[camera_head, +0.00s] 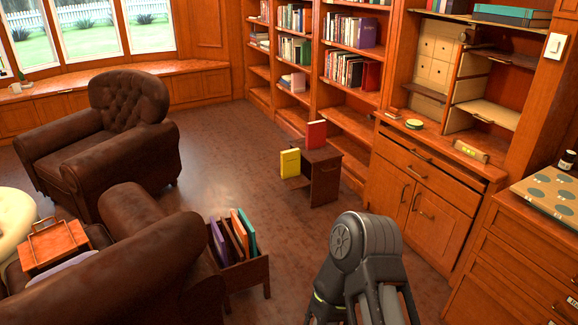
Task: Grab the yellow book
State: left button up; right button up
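A yellow book (290,163) stands upright on the lower step of a small wooden step stool (324,177), near the bookcases in the middle of the view. A red book (316,134) stands upright on the stool's higher top, just behind and right of the yellow one. A dark grey part of my own arm shows at the bottom right of centre, well short of the stool. No gripper fingers can be made out on it. My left gripper is not in the picture.
Brown leather armchairs (120,140) fill the left. A wooden book holder (247,274) with several books stands on the floor beside the nearer chair. Bookcases and a wooden cabinet (411,203) line the right. Bare floor (235,150) lies around the stool.

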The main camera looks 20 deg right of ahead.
aim_at(290, 160)
jog(key=i+l+z, duration=0.7)
jog(key=l, duration=0.15)
jog(key=i+l+z, duration=0.35)
jog(key=i, duration=0.4)
jog(key=i+l+z, duration=0.2)
jog(key=i, duration=0.2)
jog(key=i+j+u, duration=0.1)
jog(key=i+u, duration=0.2)
jog(key=i, duration=1.45)
jog(key=i+j+z, duration=0.1)
jog(key=i+j, duration=0.15)
jog(key=i, duration=0.2)
jog(key=i+j+z, duration=0.1)
jog(key=i+j, duration=0.15)
jog(key=i, duration=0.7)
